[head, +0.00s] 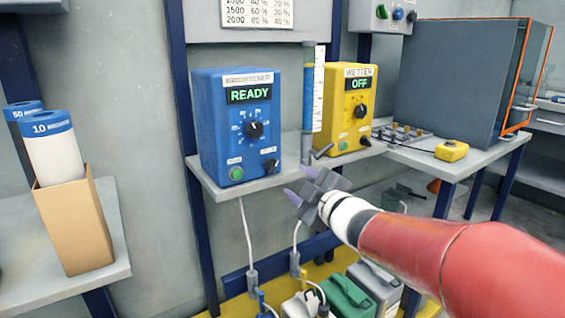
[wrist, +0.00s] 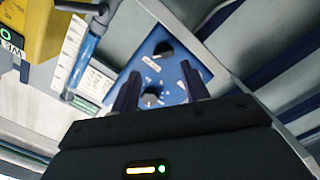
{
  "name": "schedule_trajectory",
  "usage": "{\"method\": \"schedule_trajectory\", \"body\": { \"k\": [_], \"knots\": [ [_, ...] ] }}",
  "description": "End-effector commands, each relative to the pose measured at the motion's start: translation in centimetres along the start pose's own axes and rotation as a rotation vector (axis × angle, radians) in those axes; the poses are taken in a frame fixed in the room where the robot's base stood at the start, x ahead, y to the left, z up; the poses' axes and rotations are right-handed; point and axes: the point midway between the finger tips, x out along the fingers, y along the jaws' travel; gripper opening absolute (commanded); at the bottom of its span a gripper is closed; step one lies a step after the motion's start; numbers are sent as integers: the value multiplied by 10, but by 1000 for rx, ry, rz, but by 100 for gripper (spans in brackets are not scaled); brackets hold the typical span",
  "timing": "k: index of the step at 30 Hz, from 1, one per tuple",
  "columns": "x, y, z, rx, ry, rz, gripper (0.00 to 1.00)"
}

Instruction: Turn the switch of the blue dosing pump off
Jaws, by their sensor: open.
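The blue dosing pump (head: 215,130) stands on a wall shelf in the head view, its display reading READY. Its front has a large black dial (head: 254,130), a small black switch (head: 270,166) at lower right and a green button (head: 237,173) at lower left. My gripper (head: 306,175) is open and empty, in front of the shelf, to the right of the switch and apart from the pump. In the wrist view the blue pump's face (wrist: 180,78) appears beyond the spread fingers, with two dark knobs; the lower one shows between the fingers.
A yellow pump (head: 347,105) reading OFF stands right of the blue one, with a graduated cylinder (head: 313,95) between them. The shelf edge (head: 235,190) runs below. Tubes hang to canisters (head: 348,298) underneath. A cardboard box (head: 75,225) holding rolls stands at left.

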Motion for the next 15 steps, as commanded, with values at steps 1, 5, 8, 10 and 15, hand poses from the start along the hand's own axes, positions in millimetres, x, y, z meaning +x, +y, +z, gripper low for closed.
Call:
{"method": "schedule_trajectory", "body": {
  "k": [1,5,8,10,15],
  "knots": [
    [5,-2,-5,-18,32,-9,45],
    [13,-5,-10,-38,69,-19,45],
    [26,-6,-12,-37,70,-19,45],
    [37,-6,-13,-37,70,-19,45],
    [64,-6,-15,-36,70,-18,45]
  ]
}}
